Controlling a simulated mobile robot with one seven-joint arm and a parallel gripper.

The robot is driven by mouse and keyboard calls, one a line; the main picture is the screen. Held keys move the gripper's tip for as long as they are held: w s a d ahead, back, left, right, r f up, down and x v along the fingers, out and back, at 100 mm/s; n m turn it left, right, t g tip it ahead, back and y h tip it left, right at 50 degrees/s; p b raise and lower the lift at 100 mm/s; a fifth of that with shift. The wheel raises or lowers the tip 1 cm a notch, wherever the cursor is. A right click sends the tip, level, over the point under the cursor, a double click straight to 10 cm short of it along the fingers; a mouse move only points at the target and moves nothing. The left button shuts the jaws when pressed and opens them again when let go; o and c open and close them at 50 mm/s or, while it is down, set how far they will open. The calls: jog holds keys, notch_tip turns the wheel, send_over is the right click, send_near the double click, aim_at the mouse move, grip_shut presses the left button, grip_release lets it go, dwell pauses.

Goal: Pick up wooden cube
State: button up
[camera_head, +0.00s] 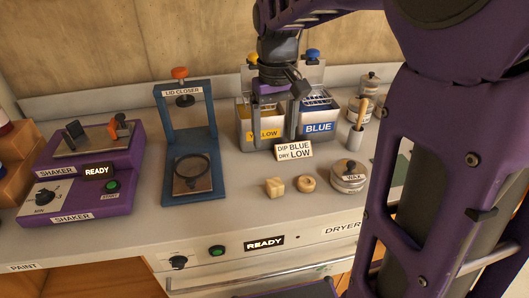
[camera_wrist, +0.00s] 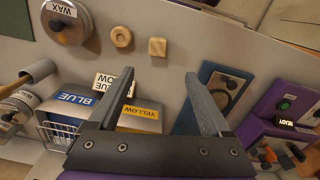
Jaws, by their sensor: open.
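The small pale wooden cube (camera_head: 274,186) sits on the grey countertop, left of a round wooden piece with a centre hole (camera_head: 306,183). In the wrist view the cube (camera_wrist: 157,47) shows beyond the fingertips, roughly between their lines, and the round piece (camera_wrist: 121,37) is beside it. My gripper (camera_head: 271,140) hangs in front of the yellow and blue bins, above and behind the cube. In the wrist view my gripper (camera_wrist: 159,75) has its two fingers spread apart with nothing between them. The cube is apart from the fingers and in clear sight.
The dip sign (camera_head: 294,151) stands behind the cube. The wax tin (camera_head: 348,176) is to its right, the blue lid closer (camera_head: 190,140) to its left, the purple shaker (camera_head: 85,170) further left. The dryer (camera_head: 265,243) is below the counter's front edge.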

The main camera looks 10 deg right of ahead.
jog(key=b, duration=0.2)
send_near(275, 182)
jog(key=f, duration=0.5)
jog(key=shift+s+a+f, duration=0.1)
jog(key=shift+a, duration=0.2)
jog(key=shift+d+f+b, duration=0.15)
jog(key=shift+f+b, duration=0.15)
jog(key=shift+f, duration=1.05)
jog(key=shift+d+f+b, duration=0.15)
jog(key=shift+f+b, duration=0.1)
jog(key=shift+f, duration=1.05)
grip_shut()
